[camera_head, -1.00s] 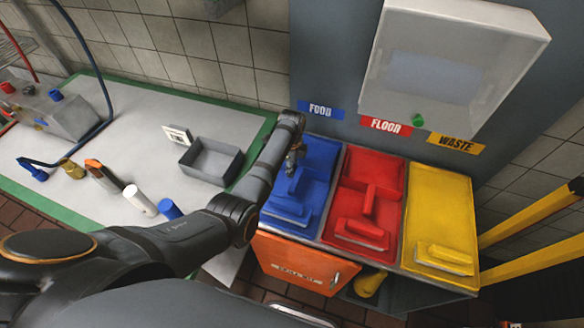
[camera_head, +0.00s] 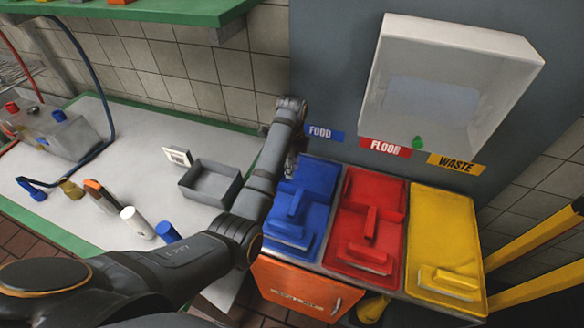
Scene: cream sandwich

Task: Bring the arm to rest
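My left arm comes in from the lower left and reaches up between the table and the colored trays. My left gripper (camera_head: 291,165) hangs below the wrist at the upper left edge of the blue tray (camera_head: 318,176). It is small and partly hidden by the arm, so I cannot tell whether it is open or shut. A blue brush-like tool (camera_head: 290,237) lies in the blue tray, apart from the gripper. My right gripper is not in view.
A red tray (camera_head: 377,190) and a yellow tray (camera_head: 440,215) stand to the right. A white box (camera_head: 450,80) hangs above them. A grey bin (camera_head: 208,180), a white cylinder (camera_head: 138,222) and a blue-capped item (camera_head: 168,232) are on the table (camera_head: 110,180). Yellow rails (camera_head: 535,240) stand at right.

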